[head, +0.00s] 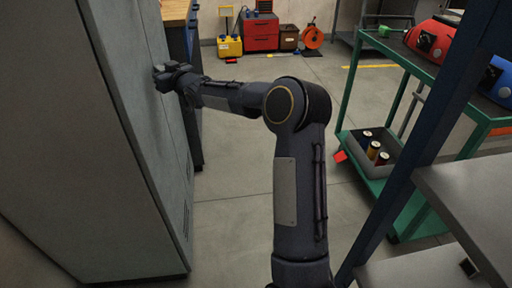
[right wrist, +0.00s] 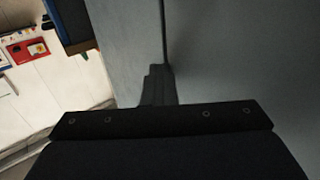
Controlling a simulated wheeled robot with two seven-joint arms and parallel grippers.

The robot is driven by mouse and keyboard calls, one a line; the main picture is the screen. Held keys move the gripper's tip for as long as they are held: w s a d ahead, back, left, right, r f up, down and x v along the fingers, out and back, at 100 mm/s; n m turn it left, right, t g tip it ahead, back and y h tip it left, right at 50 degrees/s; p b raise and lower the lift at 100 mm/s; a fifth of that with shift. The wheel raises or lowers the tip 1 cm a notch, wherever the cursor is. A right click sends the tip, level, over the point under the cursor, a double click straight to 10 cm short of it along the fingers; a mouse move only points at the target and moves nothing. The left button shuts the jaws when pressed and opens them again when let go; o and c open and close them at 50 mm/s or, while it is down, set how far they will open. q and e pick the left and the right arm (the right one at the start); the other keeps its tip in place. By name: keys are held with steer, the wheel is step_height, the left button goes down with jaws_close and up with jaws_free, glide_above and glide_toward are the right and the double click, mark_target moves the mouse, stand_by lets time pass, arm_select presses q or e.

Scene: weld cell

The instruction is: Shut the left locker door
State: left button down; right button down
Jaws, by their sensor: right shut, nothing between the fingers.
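A tall grey locker (head: 50,110) stands at the left of the head view, its front turned to the right. Its near door panel (head: 139,110), which I take for the left door, looks flush or nearly flush with the front; a small gap cannot be ruled out. My right gripper (head: 160,74) is shut and empty, its tips at the locker front close to the seam between the panels. Whether they touch is unclear. In the right wrist view the gripper (right wrist: 158,88) points at grey panels, just below a dark vertical seam. My left gripper is out of view.
A dark cabinet with a wooden top (head: 175,12) stands beyond the locker. A green cart (head: 372,183) with a bin of cans and a grey bench shelf (head: 470,195) with a blue post are at the right. Open floor (head: 235,165) lies between.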

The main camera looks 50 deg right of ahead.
steer(key=shift+a, duration=0.1)
steer(key=s, duration=0.7)
steer(key=shift+s+p, duration=0.35)
steer(key=shift+s, duration=0.05)
